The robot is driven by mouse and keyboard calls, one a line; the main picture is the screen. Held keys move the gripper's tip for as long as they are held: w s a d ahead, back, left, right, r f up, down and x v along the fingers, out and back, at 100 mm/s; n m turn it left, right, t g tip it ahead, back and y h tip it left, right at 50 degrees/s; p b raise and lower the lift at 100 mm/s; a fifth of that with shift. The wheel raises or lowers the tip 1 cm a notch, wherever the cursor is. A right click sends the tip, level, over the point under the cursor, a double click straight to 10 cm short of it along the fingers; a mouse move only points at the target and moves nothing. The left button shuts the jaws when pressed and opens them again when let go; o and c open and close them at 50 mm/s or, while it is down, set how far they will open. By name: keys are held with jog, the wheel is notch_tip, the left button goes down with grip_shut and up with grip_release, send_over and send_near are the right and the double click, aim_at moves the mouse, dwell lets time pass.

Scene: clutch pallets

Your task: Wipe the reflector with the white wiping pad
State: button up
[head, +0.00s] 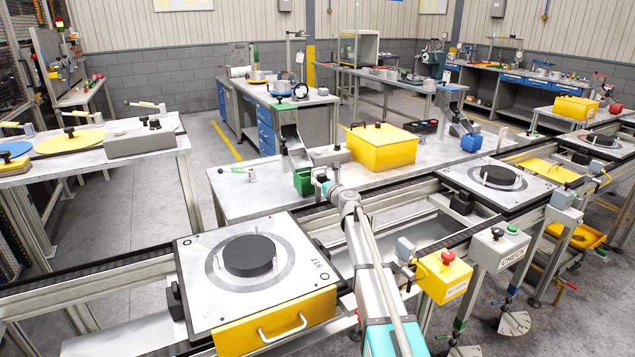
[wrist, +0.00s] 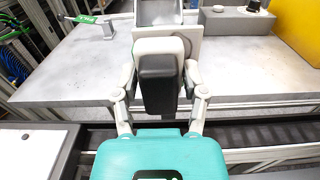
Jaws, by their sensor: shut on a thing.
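My gripper (wrist: 160,90) is shut on a dark block with a white, rounded front piece, which looks like the white wiping pad (wrist: 148,45). Its two pale fingers press on the sides of the dark part. In the head view my gripper (head: 325,187) is at the front edge of the metal table, close to a green bin, and the pad is hard to make out. A pale flat plate (wrist: 206,46) shows just behind the pad in the wrist view. I cannot tell whether it is the reflector or whether the pad touches it.
A tilted metal chute (head: 297,150) stands above the green bin (head: 303,181). A grey box (head: 331,156) and a yellow box (head: 380,148) are to its right. A conveyor with a pallet (head: 205,310) runs along the front. The table's left part is mostly clear.

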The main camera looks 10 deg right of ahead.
jog(key=shift+w+d, duration=0.1)
jog(key=shift+d, duration=0.3)
jog(key=shift+w+d, duration=0.1)
jog(key=shift+d, duration=0.05)
jog(key=shift+w+d, duration=0.3)
jog(key=shift+d, duration=0.4)
jog(key=shift+w+d, duration=0.25)
jog(key=shift+d, duration=0.4)
jog(key=shift+s, duration=0.1)
jog(key=shift+s+a, duration=0.2)
jog(key=shift+a, duration=0.6)
jog(key=shift+s+a, duration=0.15)
jog(key=shift+a, duration=0.65)
jog(key=shift+a+r, duration=0.1)
jog(key=shift+a, duration=0.05)
jog(key=shift+s+a, duration=0.3)
jog(key=shift+a, duration=0.4)
jog(key=shift+s+a, duration=0.3)
jog(key=shift+a, duration=0.4)
